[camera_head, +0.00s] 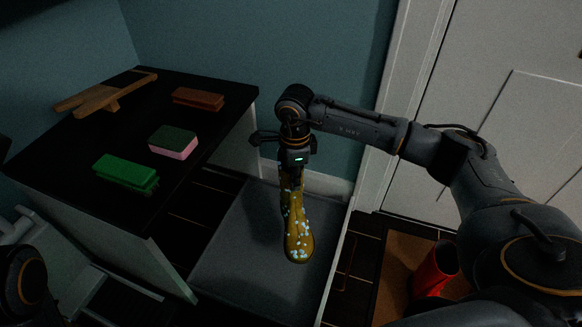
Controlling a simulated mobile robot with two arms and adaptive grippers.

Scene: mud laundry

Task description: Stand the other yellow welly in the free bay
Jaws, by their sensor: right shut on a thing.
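A yellow welly (298,236) with pale blue spots hangs upright, toe toward me, below my right gripper (294,167). My right gripper is shut on its top, and the fingertips are mostly hidden by the wrist. The welly is over a grey flat surface (238,262) between the dark-topped cabinet and a pale upright panel. I cannot tell whether its sole touches that surface. No second yellow welly shows. At the lower left a dark part of my left arm shows, but its gripper is out of view.
The black cabinet top (95,205) holds a wooden boot jack (100,97), a brown brush (198,99), a green-and-pink sponge (173,142) and a green brush (126,172). A red boot (434,270) stands on a brown mat (398,262) at right. A white door (500,110) is behind.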

